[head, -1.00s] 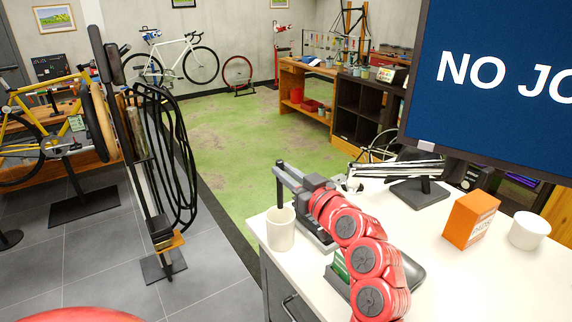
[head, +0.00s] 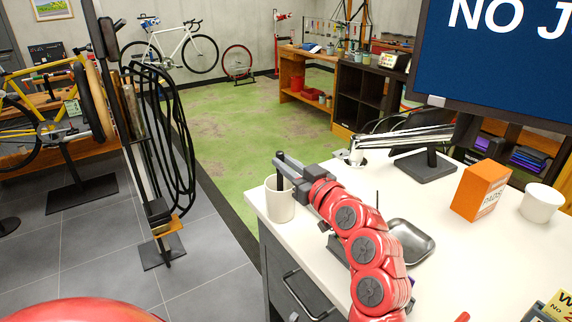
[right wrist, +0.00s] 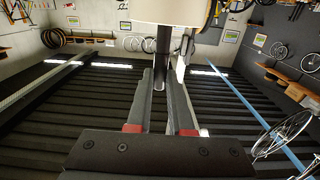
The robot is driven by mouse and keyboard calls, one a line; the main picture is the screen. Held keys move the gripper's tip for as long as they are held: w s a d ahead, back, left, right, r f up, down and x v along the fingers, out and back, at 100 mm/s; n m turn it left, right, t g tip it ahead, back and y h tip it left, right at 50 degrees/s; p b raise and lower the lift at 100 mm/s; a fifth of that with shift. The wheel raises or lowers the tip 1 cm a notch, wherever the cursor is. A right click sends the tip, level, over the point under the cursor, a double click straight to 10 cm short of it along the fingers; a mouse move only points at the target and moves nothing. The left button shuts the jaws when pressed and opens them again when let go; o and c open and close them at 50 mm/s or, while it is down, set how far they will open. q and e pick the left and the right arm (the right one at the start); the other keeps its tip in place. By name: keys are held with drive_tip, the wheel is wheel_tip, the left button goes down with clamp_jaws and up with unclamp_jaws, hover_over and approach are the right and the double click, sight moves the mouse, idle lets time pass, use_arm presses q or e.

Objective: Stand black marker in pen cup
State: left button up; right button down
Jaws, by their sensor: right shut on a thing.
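The black marker (head: 280,181) is upright, its lower part inside the white pen cup (head: 281,207) at the desk's left corner. Its lowest end is hidden by the cup wall. My right gripper (head: 284,162) is shut on the marker's upper part, just above the cup rim. In the right wrist view, the dark marker (right wrist: 162,60) runs between my fingers (right wrist: 160,95) to the cup (right wrist: 165,12) at the top edge. My left gripper is not in view.
A bike stand with hanging black cables (head: 165,150) stands on the left. Free desk surface lies around the tray.

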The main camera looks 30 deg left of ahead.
drive_tip(key=shift+f, duration=0.1)
drive_tip(key=c, duration=0.7)
unclamp_jaws()
drive_tip(key=shift+c, duration=0.2)
drive_tip(key=shift+d, duration=0.1)
drive_tip(key=shift+s+d, duration=0.2)
drive_tip(key=b+v, duration=0.5)
drive_tip(key=v, duration=1.1)
drive_tip(key=shift+d, duration=0.4)
drive_tip(key=shift+s, duration=0.1)
